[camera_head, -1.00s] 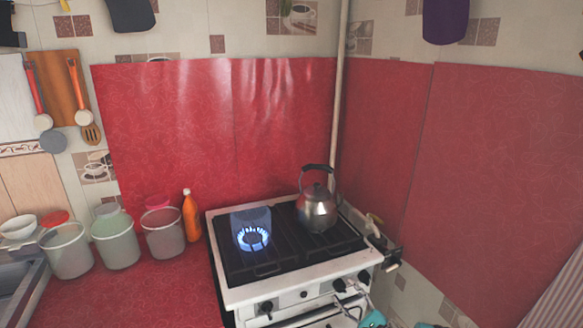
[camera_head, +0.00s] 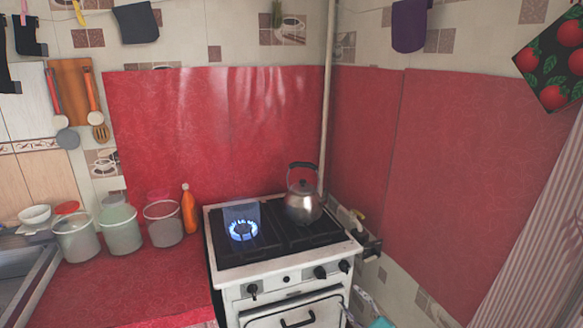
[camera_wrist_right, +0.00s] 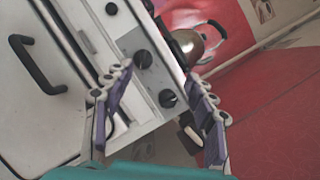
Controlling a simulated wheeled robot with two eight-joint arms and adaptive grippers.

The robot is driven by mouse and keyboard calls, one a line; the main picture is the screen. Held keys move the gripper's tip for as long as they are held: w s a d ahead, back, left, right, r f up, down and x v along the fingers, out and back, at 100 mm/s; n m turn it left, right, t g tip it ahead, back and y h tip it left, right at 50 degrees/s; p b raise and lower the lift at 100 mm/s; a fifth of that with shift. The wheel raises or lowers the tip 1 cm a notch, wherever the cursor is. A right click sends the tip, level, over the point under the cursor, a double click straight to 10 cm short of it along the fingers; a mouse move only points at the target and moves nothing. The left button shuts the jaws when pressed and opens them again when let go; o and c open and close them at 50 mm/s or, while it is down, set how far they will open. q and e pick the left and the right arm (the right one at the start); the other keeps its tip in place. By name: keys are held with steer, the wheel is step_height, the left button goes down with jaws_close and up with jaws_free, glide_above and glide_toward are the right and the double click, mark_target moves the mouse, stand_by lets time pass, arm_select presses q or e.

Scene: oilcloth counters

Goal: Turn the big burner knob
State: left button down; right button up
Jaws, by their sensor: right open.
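The white stove (camera_head: 290,292) has black knobs along its front. One is the left knob (camera_head: 252,290); two stand at the right, an inner knob (camera_head: 320,272) and an outer knob (camera_head: 344,265). I cannot tell which belongs to the big burner. My right gripper (camera_head: 355,304) is partly in view below the right knobs. In the right wrist view my right gripper (camera_wrist_right: 160,74) is open and empty. The inner knob (camera_wrist_right: 143,59) and outer knob (camera_wrist_right: 167,98) appear between its spread fingers, with no visible contact. My left gripper is out of view.
A lit blue burner (camera_head: 243,229) is at the stove's left. A metal kettle (camera_head: 303,205) stands at the back right. The oven handle (camera_head: 297,319) sticks out below the knobs. Buckets (camera_head: 163,222) and an orange bottle (camera_head: 189,208) stand on the red counter (camera_head: 150,280).

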steer(key=a+r+n+g+h, duration=0.1)
steer(key=a+r+n+g, duration=0.4)
steer(key=r, duration=0.4)
steer(key=s+a+r+n+g+h, duration=0.1)
steer(key=s+a+r+n+h, duration=0.15)
steer(key=s, duration=0.25)
steer(key=s+a+r+n+g+h, duration=0.1)
steer(key=s+a+r+n, duration=0.15)
steer(key=s, duration=0.25)
steer(key=s+d+n+g+h, duration=0.1)
steer(key=s+d+n+h, duration=0.2)
steer(key=s, duration=1)
steer(key=s+d+n+g+h, duration=0.1)
steer(key=s+d+n+h, duration=0.3)
steer(key=s, duration=1)
steer(key=shift+s+d+f+n+h, duration=0.25)
steer(key=shift+n+h, duration=0.3)
steer(key=shift+n, duration=0.35)
steer(key=shift+a, duration=0.1)
